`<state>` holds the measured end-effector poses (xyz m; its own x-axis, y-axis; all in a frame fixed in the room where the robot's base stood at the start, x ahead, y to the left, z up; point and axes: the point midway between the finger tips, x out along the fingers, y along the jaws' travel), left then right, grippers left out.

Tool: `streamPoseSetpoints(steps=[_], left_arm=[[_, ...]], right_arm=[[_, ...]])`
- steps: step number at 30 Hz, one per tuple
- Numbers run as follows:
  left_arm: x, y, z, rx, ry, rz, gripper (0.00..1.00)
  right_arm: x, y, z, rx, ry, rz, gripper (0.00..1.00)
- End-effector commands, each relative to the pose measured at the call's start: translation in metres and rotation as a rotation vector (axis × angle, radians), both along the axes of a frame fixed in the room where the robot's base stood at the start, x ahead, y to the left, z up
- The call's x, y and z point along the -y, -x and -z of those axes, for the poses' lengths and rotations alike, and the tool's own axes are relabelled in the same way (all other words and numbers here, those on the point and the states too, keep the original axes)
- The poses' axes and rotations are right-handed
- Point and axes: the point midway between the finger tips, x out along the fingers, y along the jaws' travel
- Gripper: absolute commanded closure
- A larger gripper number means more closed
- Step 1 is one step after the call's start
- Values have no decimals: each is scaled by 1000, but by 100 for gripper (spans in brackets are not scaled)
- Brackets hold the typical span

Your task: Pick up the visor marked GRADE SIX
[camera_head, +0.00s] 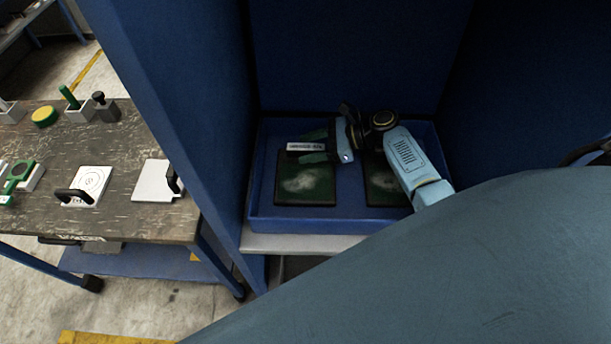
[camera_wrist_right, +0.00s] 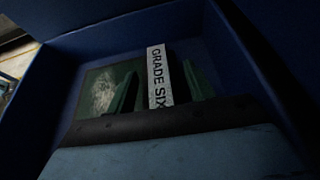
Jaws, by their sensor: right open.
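The GRADE SIX label (camera_head: 305,147) is white with dark letters; it also shows in the right wrist view (camera_wrist_right: 158,75). A dark green plate with a pale smear, seemingly the visor (camera_head: 305,188), lies at the left of the blue tray (camera_head: 290,222). The label is by its far edge. A similar plate (camera_head: 381,186) lies to the right, partly under my arm. My right gripper (camera_head: 304,146) is open, its green fingers on either side of the label. I cannot tell whether they touch it. My left gripper is not in view.
Blue walls (camera_head: 350,50) close in the tray at the back and sides. To the left, a worn workbench (camera_head: 115,215) holds several small fixtures, among them a white plate (camera_head: 153,183) with a black handle. My blue-grey arm covers the lower right.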

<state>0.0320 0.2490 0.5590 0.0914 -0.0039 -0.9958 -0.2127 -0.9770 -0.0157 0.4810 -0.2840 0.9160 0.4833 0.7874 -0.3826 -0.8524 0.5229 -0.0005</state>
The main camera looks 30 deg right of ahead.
Motion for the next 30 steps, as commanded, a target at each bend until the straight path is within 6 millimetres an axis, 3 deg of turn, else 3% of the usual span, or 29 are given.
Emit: streamPoseSetpoints(steps=[2,10,22,30], left_arm=[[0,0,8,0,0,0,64],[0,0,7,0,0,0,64],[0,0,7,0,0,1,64],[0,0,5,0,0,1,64]], right_arm=[[-8,-4,6,0,-1,-1,47],[-10,-6,4,0,0,0,49],[-10,-5,4,0,0,-1,100],[-9,-6,0,1,0,0,100]])
